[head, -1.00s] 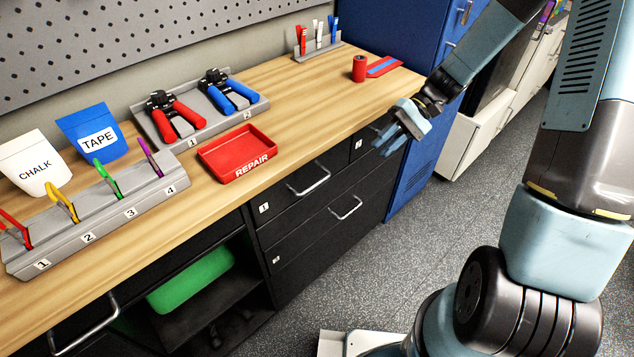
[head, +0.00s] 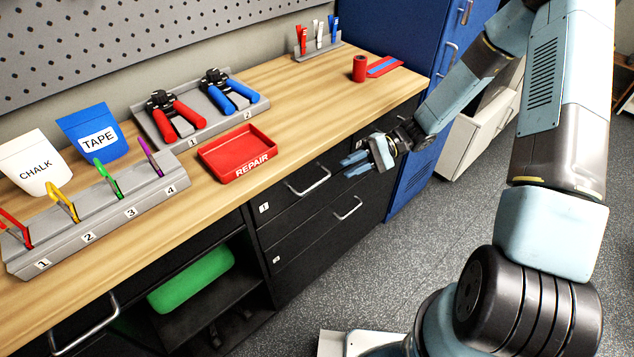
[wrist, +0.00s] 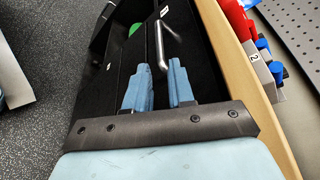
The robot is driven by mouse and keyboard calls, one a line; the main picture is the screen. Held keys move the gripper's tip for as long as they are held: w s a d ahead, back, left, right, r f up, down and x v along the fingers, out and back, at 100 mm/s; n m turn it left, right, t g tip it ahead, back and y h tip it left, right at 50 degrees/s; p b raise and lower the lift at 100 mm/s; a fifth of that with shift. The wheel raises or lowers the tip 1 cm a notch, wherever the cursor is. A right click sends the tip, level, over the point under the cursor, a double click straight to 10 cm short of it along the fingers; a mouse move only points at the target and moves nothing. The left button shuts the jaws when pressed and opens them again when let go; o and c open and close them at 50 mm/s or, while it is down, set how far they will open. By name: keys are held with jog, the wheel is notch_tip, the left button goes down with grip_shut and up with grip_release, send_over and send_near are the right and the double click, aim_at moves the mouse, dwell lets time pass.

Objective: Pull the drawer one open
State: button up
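Drawer one (head: 285,208) is a black front below the wooden counter, with a small "1" label and a silver bar handle (head: 309,183). It looks shut. My gripper (head: 346,167) is to the right of the handle in the head view, its light-blue fingers pointing left toward it. In the wrist view, the two fingers (wrist: 159,63) are apart with nothing between them. The handle (wrist: 159,46) shows just beyond the fingertips, roughly in line with the gap. No contact with the handle shows.
A second drawer (head: 320,235) with its own bar handle (head: 346,208) lies below. A red REPAIR tray (head: 238,150) stands on the counter (head: 300,110) above. A blue cabinet (head: 412,185) is to the right. The grey floor in front is clear.

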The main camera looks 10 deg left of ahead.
aim_at(324, 179)
jog(key=x, duration=1)
jog(key=shift+s, duration=0.1)
jog(key=shift+c, duration=0.5)
grip_shut()
jog(key=shift+a, duration=0.1)
